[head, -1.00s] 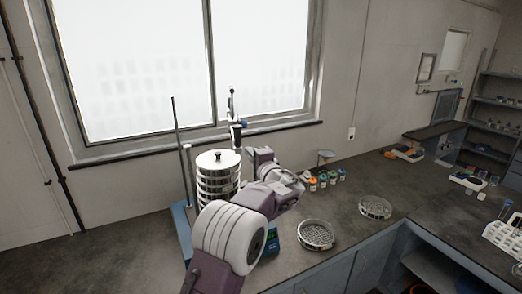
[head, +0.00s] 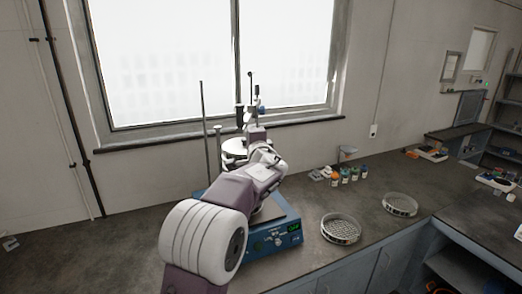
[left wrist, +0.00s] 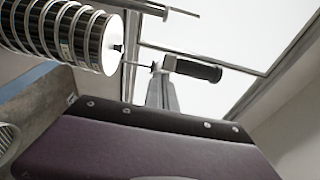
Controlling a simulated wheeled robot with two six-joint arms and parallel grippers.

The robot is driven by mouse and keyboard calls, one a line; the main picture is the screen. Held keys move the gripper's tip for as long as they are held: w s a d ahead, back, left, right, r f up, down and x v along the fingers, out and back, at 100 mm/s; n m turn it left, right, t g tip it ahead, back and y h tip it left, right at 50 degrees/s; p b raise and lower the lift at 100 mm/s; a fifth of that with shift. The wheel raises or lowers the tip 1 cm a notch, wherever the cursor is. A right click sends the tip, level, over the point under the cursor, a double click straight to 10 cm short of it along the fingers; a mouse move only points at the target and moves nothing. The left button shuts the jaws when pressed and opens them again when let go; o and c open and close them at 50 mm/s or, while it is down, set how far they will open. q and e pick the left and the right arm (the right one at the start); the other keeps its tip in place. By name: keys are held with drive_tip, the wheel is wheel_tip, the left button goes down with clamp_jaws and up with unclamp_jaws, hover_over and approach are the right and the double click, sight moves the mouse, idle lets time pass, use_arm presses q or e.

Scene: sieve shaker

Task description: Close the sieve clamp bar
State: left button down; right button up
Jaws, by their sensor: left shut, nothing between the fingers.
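The sieve stack, seen in the head view by its silver lid (head: 234,145), stands on the blue shaker base (head: 262,241); my left arm hides most of it. In the left wrist view the stack (left wrist: 55,30) lies across the upper left, its knob facing right. The clamp bar's black handle (left wrist: 192,68) is beyond the lid there; it also shows upright above the stack in the head view (head: 240,115). My left gripper (left wrist: 160,85) is shut and empty, its tips close to the handle's inner end. Contact cannot be told. My right gripper is not in view.
Thin upright rods (head: 205,135) rise beside the stack. Two open sieves, one nearer (head: 341,229) and one farther (head: 400,204), lie on the bench to the right. Small bottles (head: 345,176) stand behind them. The bench left of the shaker is mostly clear.

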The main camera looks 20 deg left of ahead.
use_arm(q)
drive_tip(key=s+a+b, duration=0.3)
drive_tip(key=a+b, duration=0.1)
drive_tip(key=a, duration=0.8)
drive_tip(key=shift+r, duration=0.2)
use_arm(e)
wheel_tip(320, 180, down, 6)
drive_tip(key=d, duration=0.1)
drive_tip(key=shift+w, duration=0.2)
use_arm(q)
drive_tip(key=shift+s, duration=0.1)
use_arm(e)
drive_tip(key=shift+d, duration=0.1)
use_arm(q)
drive_tip(key=shift+d, duration=0.15)
